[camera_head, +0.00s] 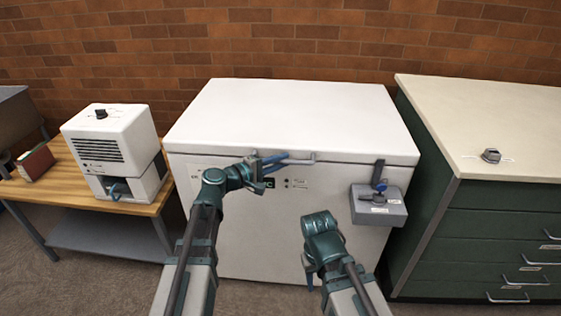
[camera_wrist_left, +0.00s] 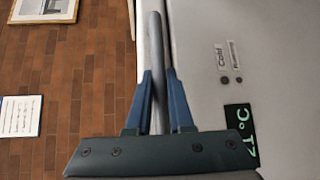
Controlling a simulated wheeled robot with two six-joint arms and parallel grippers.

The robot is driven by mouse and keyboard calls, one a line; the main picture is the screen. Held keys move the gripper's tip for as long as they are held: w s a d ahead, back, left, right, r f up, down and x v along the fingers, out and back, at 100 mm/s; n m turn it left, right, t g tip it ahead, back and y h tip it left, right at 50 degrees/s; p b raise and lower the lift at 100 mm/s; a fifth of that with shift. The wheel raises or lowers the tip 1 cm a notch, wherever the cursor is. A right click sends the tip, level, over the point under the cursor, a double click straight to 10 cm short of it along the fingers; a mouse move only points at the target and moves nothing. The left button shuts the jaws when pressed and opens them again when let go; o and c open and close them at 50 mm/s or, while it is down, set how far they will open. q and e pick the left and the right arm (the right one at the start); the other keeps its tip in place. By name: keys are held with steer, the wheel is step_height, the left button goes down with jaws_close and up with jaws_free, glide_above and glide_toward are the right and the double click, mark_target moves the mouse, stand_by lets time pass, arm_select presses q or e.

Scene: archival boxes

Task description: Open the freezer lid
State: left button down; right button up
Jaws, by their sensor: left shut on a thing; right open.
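The white chest freezer (camera_head: 240,240) stands in the middle of the head view against the brick wall. Its lid (camera_head: 300,115) lies flat and closed on top. A grey bar handle (camera_head: 298,161) runs along the lid's front edge; it also shows in the left wrist view (camera_wrist_left: 155,45). My left gripper (camera_head: 268,161) is shut on this handle, with its blue fingers (camera_wrist_left: 157,92) on both sides of the bar. My right gripper (camera_head: 310,284) is open and empty, low in front of the freezer and apart from it.
A green drawer cabinet (camera_head: 490,225) stands close on the right. A wooden table (camera_head: 90,198) with a white device (camera_head: 110,135) stands left. The lid top is bare.

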arm_select(q)
steer(key=w+r+n+g+p, duration=0.1)
steer(key=w+r+p, duration=0.3)
steer(key=r+p, duration=0.7)
steer(key=w+r+n+g+y+p, duration=0.1)
steer(key=w+r+p, duration=0.3)
steer(key=r+p, duration=0.7)
steer(key=w+r+n+g+p, duration=0.1)
steer(key=w+r+p, duration=0.3)
steer(key=r+p, duration=0.7)
steer(key=shift+w+r+g+y+p, duration=0.3)
steer(key=shift+w+r+y+p, duration=0.1)
steer(key=shift+p, duration=3.25)
steer(key=c, duration=0.8)
jaws_free()
steer(key=shift+s, duration=0.1)
